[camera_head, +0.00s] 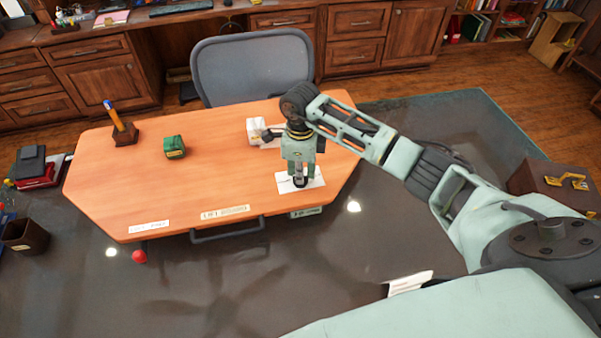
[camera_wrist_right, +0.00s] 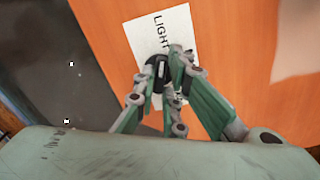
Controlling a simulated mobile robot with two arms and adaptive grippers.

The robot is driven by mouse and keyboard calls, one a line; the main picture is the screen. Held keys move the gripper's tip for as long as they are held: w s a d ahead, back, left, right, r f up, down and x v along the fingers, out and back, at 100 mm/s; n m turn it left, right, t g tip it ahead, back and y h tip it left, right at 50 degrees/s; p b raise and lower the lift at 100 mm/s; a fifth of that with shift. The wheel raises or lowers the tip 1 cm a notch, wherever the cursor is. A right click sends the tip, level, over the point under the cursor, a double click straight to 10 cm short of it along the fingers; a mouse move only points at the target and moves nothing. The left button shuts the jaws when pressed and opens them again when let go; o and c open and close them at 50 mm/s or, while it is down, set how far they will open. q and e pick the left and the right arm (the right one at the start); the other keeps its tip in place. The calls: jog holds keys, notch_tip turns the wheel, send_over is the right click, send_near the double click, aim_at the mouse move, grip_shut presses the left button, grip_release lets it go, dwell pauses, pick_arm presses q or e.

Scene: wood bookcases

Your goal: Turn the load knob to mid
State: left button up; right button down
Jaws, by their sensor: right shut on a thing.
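The black knob (camera_wrist_right: 152,70) is between the fingers of my right gripper (camera_wrist_right: 166,72) in the right wrist view. It stands on a white plate (camera_wrist_right: 182,22) printed with the word "LIGHT"; the rest of the plate is partly hidden by the fingers. In the head view my right gripper (camera_head: 299,181) points down onto this plate (camera_head: 316,183), near the front right of the orange desk. The gripper is shut on the knob. Its fingers hide most of the knob, so I cannot tell its pointing direction. My left gripper is not in view.
The desk (camera_head: 225,180) also bears a green object (camera_head: 174,147), a pen holder (camera_head: 124,135) and a white object (camera_head: 256,129) behind my right gripper. Paper labels (camera_head: 225,212) lie along its front edge. A grey chair (camera_head: 252,68) stands behind it. The desk's middle is clear.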

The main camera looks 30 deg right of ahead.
jog(key=m+b, duration=0.1)
jog(key=m, duration=0.2)
jog(key=shift+m, duration=0.3)
jog(key=m+b, duration=0.1)
jog(key=m, duration=0.1)
jog(key=shift+m, duration=0.4)
jog(key=m+b, duration=0.1)
jog(key=m, duration=0.2)
jog(key=shift+m, duration=1.9)
jog(key=shift+w, duration=0.1)
jog(key=c, duration=1.8)
grip_release()
jog(key=shift+r, duration=0.15)
notch_tip(320, 180, up, 12)
jog(key=shift+f, duration=0.1)
